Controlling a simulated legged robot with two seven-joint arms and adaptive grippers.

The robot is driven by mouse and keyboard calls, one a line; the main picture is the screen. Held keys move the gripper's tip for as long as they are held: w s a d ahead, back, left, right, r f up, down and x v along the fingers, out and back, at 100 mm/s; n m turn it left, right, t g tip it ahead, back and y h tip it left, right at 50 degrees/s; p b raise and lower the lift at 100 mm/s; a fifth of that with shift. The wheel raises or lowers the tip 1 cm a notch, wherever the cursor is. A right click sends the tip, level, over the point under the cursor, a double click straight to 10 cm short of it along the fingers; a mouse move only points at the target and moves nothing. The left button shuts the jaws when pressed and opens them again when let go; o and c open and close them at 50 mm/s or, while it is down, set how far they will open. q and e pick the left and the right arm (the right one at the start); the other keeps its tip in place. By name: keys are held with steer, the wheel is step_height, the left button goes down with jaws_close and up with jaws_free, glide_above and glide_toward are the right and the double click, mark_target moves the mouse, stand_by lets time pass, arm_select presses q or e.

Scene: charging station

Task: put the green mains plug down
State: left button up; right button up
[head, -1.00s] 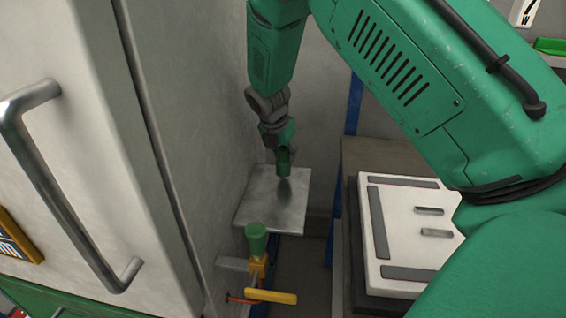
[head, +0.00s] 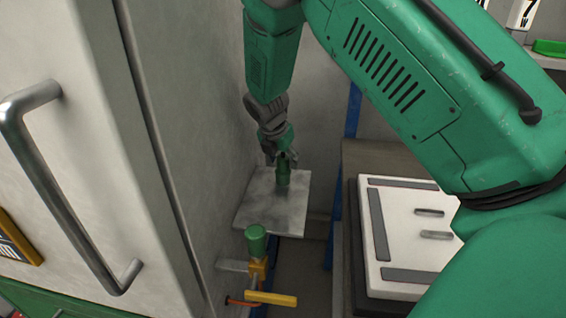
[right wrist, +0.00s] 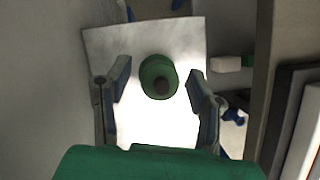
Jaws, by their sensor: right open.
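The green mains plug (head: 283,170) stands upright on a small grey metal shelf (head: 262,213) beside the cabinet wall. In the right wrist view the plug (right wrist: 158,77) shows from above as a green round body with a dark centre, over the bright shelf (right wrist: 150,125). My right gripper (head: 281,158) is just above and around the plug's top in the head view. In the right wrist view its two fingers (right wrist: 163,85) are spread wide, one on each side of the plug, with gaps between. My left gripper is not in view.
A grey cabinet with a large handle (head: 55,190) fills the left. Below the shelf are a green-capped fitting (head: 256,240) and a yellow lever (head: 270,298). A white case (head: 405,235) lies at the right. Blue uprights (head: 352,110) stand behind.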

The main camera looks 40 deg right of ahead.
steer(key=p+v, duration=0.1)
steer(key=v, duration=0.9)
steer(key=shift+a+r+p, duration=0.15)
steer(key=shift+r+p, duration=0.15)
steer(key=shift+r, duration=0.1)
